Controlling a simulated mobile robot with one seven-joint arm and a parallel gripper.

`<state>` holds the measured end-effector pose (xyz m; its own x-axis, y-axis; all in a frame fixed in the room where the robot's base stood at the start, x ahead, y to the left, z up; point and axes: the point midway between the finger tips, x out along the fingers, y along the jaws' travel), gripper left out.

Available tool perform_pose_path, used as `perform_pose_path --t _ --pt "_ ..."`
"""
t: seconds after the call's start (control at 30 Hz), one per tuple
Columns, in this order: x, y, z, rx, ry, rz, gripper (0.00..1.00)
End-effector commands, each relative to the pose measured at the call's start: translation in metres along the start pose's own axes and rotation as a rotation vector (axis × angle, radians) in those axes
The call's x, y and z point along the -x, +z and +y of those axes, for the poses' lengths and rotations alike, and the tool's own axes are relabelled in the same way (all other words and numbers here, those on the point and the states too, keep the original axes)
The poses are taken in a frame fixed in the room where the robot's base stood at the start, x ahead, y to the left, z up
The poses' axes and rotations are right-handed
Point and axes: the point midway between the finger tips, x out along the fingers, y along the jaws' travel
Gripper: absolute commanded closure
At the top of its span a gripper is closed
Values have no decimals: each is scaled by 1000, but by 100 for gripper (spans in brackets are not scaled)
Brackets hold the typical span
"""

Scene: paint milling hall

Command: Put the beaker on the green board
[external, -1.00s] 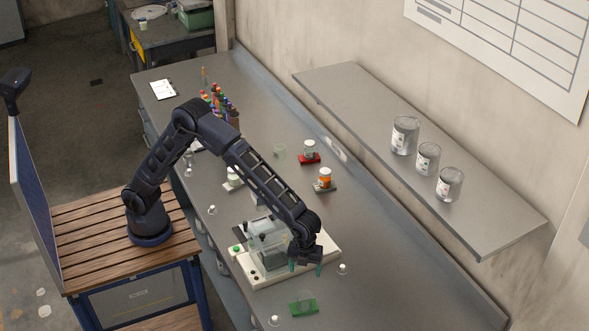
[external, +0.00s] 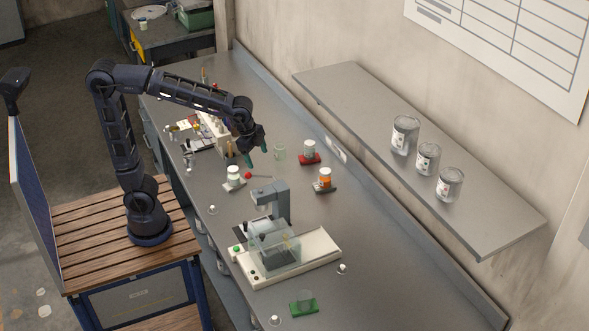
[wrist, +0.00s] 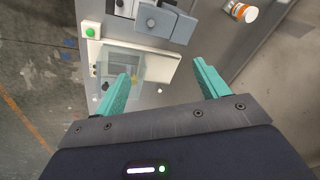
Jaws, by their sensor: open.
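The green board (external: 303,309) lies on the bench near the front edge of the picture. A clear glass beaker (external: 306,297) stands upright on it, apart from my gripper. A second clear glass vessel (external: 280,153) stands on the bare bench farther back. My gripper (external: 256,150) is open and empty, raised above the bench just left of that second vessel. In the wrist view its two teal fingers (wrist: 161,72) are spread with nothing between them. Neither the green board nor the beaker can be made out in the wrist view.
A mill-like machine with a clear guard (external: 275,248) stands on a pale base between my gripper and the green board. A white-lidded jar (external: 234,175), an orange jar (external: 325,177) and a red board with a jar (external: 310,159) stand nearby. Cans (external: 405,135) sit on the shelf.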

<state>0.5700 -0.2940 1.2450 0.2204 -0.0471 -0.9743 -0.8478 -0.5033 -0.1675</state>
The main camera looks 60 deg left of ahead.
Motion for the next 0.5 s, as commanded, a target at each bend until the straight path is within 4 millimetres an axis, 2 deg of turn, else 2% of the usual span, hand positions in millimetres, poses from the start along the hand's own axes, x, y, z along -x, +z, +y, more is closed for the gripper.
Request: perform_pose_path --t 0.03,0.23,0.5 --pt "8 22 -4 65 -13 7 27" --pt "28 98 -5 317 -50 31 27" --pt "39 193 15 657 -94 73 27"
